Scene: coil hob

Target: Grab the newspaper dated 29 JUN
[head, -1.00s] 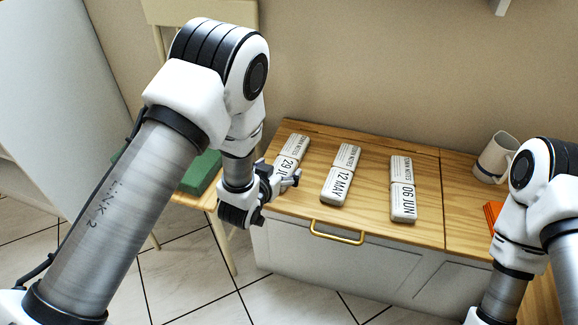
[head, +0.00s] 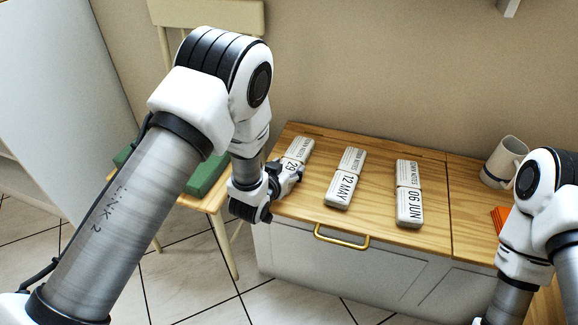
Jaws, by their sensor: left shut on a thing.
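The newspaper dated 29 JUN (head: 298,150) is a white folded bundle at the left end of the wooden chest top. Only "29" of its date shows; the rest is hidden behind my left gripper. My left gripper (head: 291,173) is shut on its near end. The newspaper dated 12 MAY (head: 346,178) lies to its right, and the newspaper dated 06 JUN (head: 409,195) lies further right. Both are apart from the gripper. My right arm is at the right edge, and its gripper is out of the picture.
The wooden top (head: 380,150) belongs to a grey-white chest with a brass handle (head: 341,238). A white mug (head: 503,162) and an orange item (head: 499,217) are at the right. A chair with a green item (head: 206,176) stands left. Bare wood lies between the newspapers.

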